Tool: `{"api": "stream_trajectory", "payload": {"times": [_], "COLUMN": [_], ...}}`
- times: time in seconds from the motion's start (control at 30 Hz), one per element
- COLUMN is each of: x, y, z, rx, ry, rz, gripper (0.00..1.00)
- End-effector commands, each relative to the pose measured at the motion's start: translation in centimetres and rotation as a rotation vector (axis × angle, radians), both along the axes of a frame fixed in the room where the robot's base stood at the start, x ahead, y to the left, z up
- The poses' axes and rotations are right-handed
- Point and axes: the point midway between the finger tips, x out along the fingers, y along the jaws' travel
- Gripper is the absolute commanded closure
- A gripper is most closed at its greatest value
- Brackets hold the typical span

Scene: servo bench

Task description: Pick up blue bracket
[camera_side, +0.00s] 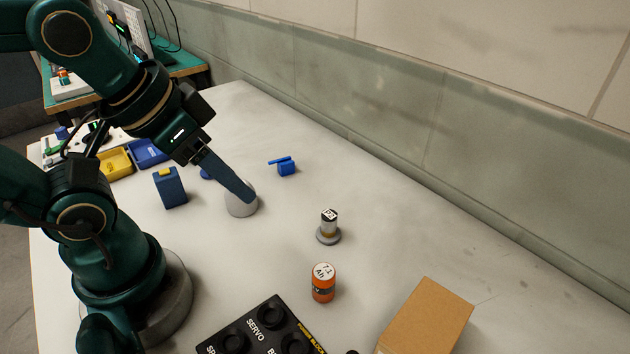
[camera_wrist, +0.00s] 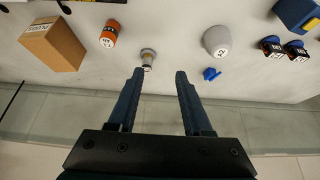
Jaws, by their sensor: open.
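The blue bracket (camera_side: 286,167) lies on the bench beyond the white cylinder, toward the wall, in the side view. It also shows in the wrist view (camera_wrist: 211,74), just to the right of the right fingertip. My gripper (camera_side: 250,199) is open, its fingers angled down to the right across the white cylinder in the side view. In the wrist view my gripper (camera_wrist: 159,72) has its two fingers spread with nothing held between them. The bracket is apart from the fingers.
The white cylinder (camera_side: 241,206) stands near the bracket. A small servo-like post (camera_side: 329,226), an orange battery (camera_side: 323,284), a cardboard box (camera_side: 428,318), a black control block (camera_side: 262,330) and a blue box (camera_side: 170,188) stand around. The wall (camera_side: 380,110) bounds the bench.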

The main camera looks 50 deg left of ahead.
Motion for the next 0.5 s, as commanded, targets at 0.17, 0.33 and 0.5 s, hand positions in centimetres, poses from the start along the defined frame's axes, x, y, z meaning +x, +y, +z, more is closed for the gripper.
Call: {"api": "stream_trajectory", "payload": {"times": [0.17, 0.33, 0.5], "x": [0.00, 0.00, -0.30], "y": [0.00, 0.00, 0.30], "z": [0.00, 0.00, -0.17], "rx": [0.000, 0.000, 0.041], "ry": [0.000, 0.000, 0.016], "rz": [0.000, 0.000, -0.049], "gripper": [0.25, 0.25, 0.25]}}
